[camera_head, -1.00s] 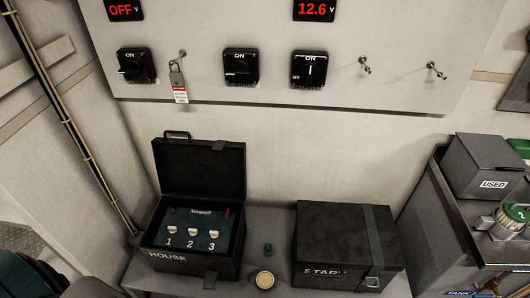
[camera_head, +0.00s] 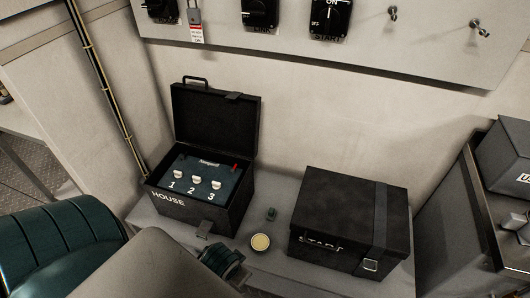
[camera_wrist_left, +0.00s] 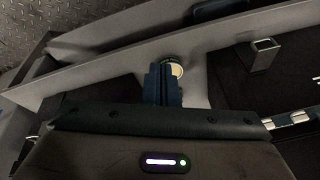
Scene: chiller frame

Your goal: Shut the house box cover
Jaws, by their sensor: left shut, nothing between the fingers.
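The black HOUSE box (camera_head: 226,219) stands on the grey shelf in the head view. Its cover (camera_head: 214,128) is up, tilted back against the wall side, with a handle on its top edge. Inside is a panel with three white knobs numbered 1, 2, 3 and a red piece. My left gripper (camera_head: 229,263) is low in front of the box, near its front latch, apart from the cover. In the left wrist view its fingers (camera_wrist_left: 163,86) are together and empty. My right gripper is not in view.
A closed black START box (camera_head: 338,220) stands to the right. A wall panel with switches (camera_head: 330,18) and hooks hangs above. A grey unit (camera_head: 455,230) stands far right.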

